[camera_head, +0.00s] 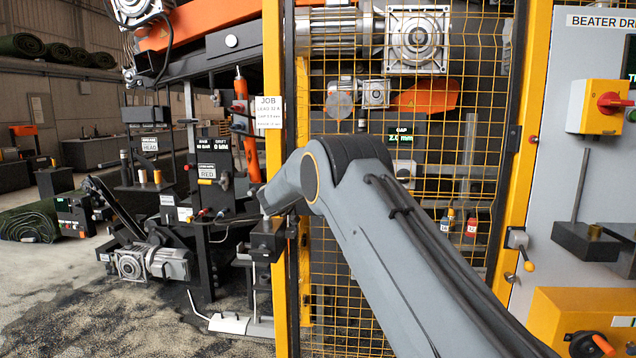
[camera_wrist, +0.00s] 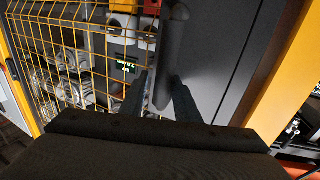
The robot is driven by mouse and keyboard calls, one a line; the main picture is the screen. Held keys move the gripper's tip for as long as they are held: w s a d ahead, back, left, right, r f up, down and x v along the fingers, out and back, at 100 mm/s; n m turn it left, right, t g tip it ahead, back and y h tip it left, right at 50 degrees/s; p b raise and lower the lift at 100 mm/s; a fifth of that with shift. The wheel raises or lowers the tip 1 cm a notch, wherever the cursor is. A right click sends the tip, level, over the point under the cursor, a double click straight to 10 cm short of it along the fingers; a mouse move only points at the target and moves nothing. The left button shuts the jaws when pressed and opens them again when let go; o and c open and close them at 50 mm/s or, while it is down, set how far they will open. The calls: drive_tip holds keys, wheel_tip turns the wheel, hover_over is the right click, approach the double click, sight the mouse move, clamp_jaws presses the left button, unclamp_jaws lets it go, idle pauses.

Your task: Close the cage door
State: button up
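The cage door (camera_head: 455,130) is a yellow wire-mesh panel in front of machinery in the head view. Its mesh also shows at the left of the wrist view (camera_wrist: 62,45). I cannot tell whether it is fully shut. My arm reaches across the mesh to the door's left side. In the wrist view, my gripper (camera_wrist: 160,98) has its two dark fingers apart, on either side of a dark upright bar that looks like a handle (camera_wrist: 174,45). A gap shows between the left finger and the bar. In the head view, the fingertips cannot be made out.
A yellow post (camera_head: 274,120) stands left of the mesh, and another (camera_head: 522,150) stands right of it. A latch with a yellow knob (camera_head: 518,243) is on the right post. A control panel with a red switch (camera_head: 612,103) is further right. Machinery (camera_head: 150,262) and littered floor lie left.

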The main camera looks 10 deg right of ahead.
drive_tip(key=shift+o, duration=0.7)
drive_tip(key=shift+s+a+f, duration=0.1)
drive_tip(key=shift+s+a, duration=0.1)
drive_tip(key=shift+a, duration=0.25)
drive_tip(key=b+v, duration=0.1)
drive_tip(key=v, duration=0.6)
drive_tip(key=shift+s, duration=0.1)
